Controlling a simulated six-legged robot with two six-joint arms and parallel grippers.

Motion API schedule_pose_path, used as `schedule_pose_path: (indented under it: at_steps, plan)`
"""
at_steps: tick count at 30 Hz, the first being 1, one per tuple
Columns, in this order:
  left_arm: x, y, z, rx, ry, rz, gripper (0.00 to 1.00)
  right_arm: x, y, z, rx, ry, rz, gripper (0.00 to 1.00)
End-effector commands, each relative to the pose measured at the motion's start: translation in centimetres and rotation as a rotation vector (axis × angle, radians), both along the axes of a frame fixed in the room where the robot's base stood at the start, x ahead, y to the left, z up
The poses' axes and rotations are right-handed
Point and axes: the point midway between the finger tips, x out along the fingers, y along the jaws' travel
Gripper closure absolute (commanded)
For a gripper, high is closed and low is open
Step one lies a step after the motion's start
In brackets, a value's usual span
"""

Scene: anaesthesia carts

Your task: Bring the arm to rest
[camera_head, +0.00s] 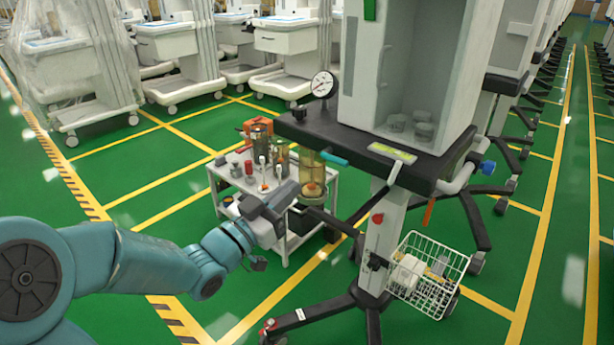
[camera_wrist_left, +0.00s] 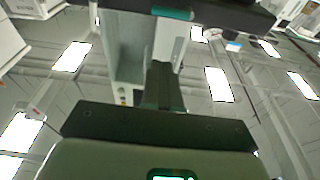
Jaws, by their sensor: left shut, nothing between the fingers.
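My left arm (camera_head: 150,262) is teal and reaches in from the left in the head view. Its dark gripper (camera_head: 287,192) is shut and empty, over the small white trolley and left of the anaesthesia cart's column. In the left wrist view the closed fingers (camera_wrist_left: 160,75) point up the picture, toward the underside of the cart's dark shelf (camera_wrist_left: 225,10). I cannot tell the exact gap between gripper and cart. My right gripper is in neither view.
The anaesthesia cart (camera_head: 375,138) carries a gauge (camera_head: 323,84), a clear cylinder (camera_head: 312,178) and a wire basket (camera_head: 428,270). The white trolley (camera_head: 308,226) holds canisters and small items. Wrapped carts (camera_head: 75,60) stand behind. Green floor is free at left.

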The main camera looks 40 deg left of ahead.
Motion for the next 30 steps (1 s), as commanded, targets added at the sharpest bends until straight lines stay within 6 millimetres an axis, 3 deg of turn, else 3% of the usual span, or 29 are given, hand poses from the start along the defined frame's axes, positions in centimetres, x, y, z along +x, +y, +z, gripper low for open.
schedule_pose_path:
  at_steps: [8, 11, 14, 17, 20, 24, 27, 30]
  plan:
    - [-0.4, -0.3, 0.0, -0.001, -0.003, -0.008, 1.0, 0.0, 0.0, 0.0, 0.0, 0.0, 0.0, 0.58]
    - [0.7, -2.2, -1.9, -0.032, 0.033, -0.063, 1.0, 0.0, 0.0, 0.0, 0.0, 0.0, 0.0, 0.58]
    - [2.6, -5.9, -6.8, -0.106, 0.129, -0.158, 1.0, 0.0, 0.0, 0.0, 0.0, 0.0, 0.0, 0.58]
    - [3.9, -10.2, -13.9, -0.21, 0.305, -0.217, 1.0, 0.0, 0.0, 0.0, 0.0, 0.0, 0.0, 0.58]
    - [3.5, -14.0, -21.4, -0.282, 0.523, -0.237, 1.0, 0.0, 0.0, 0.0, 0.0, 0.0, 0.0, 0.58]
    - [0.1, -18.7, -31.3, -0.335, 0.856, -0.235, 1.0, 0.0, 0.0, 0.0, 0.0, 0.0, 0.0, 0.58]
    - [-3.7, -21.0, -36.7, -0.347, 1.077, -0.222, 1.0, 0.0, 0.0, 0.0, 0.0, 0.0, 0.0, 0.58]
    - [-7.7, -22.4, -40.6, -0.35, 1.269, -0.198, 1.0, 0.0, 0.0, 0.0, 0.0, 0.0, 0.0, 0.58]
